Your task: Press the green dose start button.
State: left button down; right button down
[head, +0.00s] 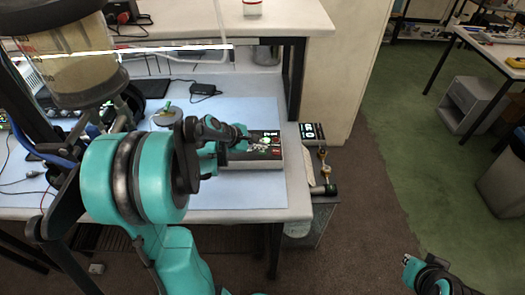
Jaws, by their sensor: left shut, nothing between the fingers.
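A dark control box (268,163) lies on the blue mat near the right end of the bench. Its top panel shows small green and red marks, and I cannot single out the dose start button among them. My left gripper (243,137) is shut and empty. It is over or against the left part of the panel and hides that part; I cannot tell whether it touches. My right gripper (408,270) is low at the bottom right, over the floor and far from the box; its fingers are too small to read.
A large clear cylinder (65,58) stands at the upper left. A lit display (312,131) and brass fitting (323,160) are right of the bench.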

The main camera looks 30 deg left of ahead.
aim_at(261, 153)
pick_arm(q)
jog(key=shift+r, duration=0.15)
notch_tip(261, 153, up, 5)
jog(key=p, duration=0.4)
dwell(0.4)
jog(key=shift+s+d, duration=0.1)
jog(key=shift+d, duration=0.05)
jog(key=s+d+f+m+g+y+b, duration=0.1)
jog(key=s+d+m+y+b, duration=0.2)
jog(key=s+d+m, duration=1.2)
jog(key=s+m+b, duration=0.2)
jog(key=s+m, duration=0.1)
jog(key=m, duration=0.4)
jog(key=shift+d+f+y, duration=0.25)
jog(key=shift+f+y, duration=0.05)
